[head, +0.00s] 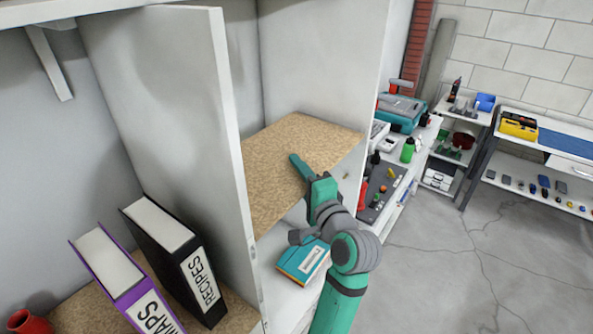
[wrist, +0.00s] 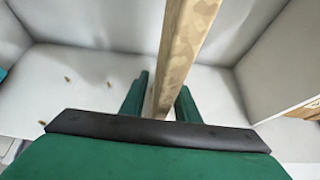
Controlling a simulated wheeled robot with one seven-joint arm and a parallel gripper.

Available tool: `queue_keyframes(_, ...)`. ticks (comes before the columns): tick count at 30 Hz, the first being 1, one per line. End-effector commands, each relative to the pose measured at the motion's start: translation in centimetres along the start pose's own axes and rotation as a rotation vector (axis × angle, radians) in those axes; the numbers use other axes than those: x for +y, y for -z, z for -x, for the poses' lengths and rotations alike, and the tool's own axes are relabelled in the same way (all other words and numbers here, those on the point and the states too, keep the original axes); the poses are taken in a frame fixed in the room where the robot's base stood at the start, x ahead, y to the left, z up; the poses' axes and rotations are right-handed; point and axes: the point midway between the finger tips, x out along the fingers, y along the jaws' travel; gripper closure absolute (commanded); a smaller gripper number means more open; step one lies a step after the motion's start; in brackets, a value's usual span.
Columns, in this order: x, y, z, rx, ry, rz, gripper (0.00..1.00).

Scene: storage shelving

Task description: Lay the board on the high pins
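The board (head: 300,145) is a tan, speckled panel that lies roughly level inside the white shelving unit in the head view. My gripper (head: 310,178) is at its front edge, with one green finger over its top face; the other finger is hidden there. In the wrist view the board (wrist: 186,45) shows edge-on between the two green fingers (wrist: 161,100), which look closed against its faces. Small brass pins (wrist: 67,78) stick out of the white panel left of the board. I cannot tell whether the board touches any pins.
A white upright panel (head: 185,100) divides the unit from a bay with a purple MAPS binder (head: 107,262) and a black RECIPES binder (head: 160,228). A teal box (head: 303,260) sits below the board. Benches with tools stand right; the floor (head: 440,265) is clear.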

Motion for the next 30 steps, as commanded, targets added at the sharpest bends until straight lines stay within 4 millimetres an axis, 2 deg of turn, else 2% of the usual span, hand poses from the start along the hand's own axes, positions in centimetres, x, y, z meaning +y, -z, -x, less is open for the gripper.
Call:
queue_keyframes(11, -0.3, 0.0, 0.2, 0.000, 0.000, 0.000, 0.72)
queue_keyframes(14, -0.3, 0.0, 1.4, 0.001, 0.000, 0.000, 0.72)
queue_keyframes(24, -0.3, -0.3, 7.9, -0.003, 0.000, 0.001, 0.72)
queue_keyframes(30, -0.3, -0.1, 10.8, -0.002, -0.001, 0.000, 0.72)
